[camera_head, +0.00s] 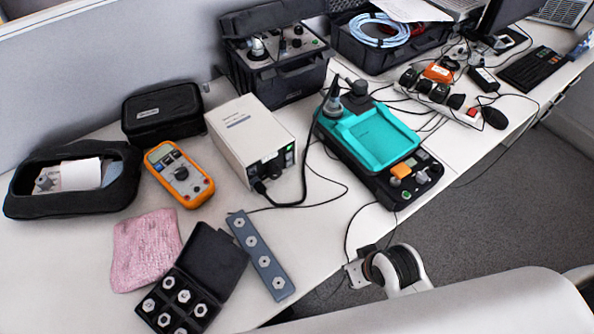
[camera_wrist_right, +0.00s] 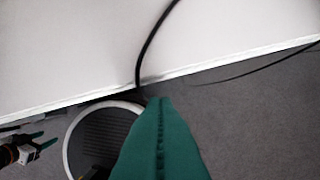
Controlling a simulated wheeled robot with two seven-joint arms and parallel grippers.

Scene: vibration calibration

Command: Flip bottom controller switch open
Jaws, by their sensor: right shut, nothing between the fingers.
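A white-beige controller box (camera_head: 250,135) stands mid-table. Its front face has a dark socket with a plugged-in black cable and a small green-lit switch (camera_head: 290,156). To its right is a black device with a teal top (camera_head: 372,135); its front panel has an orange knob (camera_head: 400,171) and a green button (camera_head: 406,194). I cannot tell which switch is the bottom one. My right gripper (camera_head: 352,272) is at the table's front edge, apart from both devices. In the right wrist view its green fingers (camera_wrist_right: 157,101) are shut and empty. A small green-tipped part (camera_wrist_right: 30,146), possibly my left gripper, shows lower left.
A black cable (camera_wrist_right: 153,40) hangs over the edge near my right fingers. A power strip (camera_head: 440,100) lies farther back.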

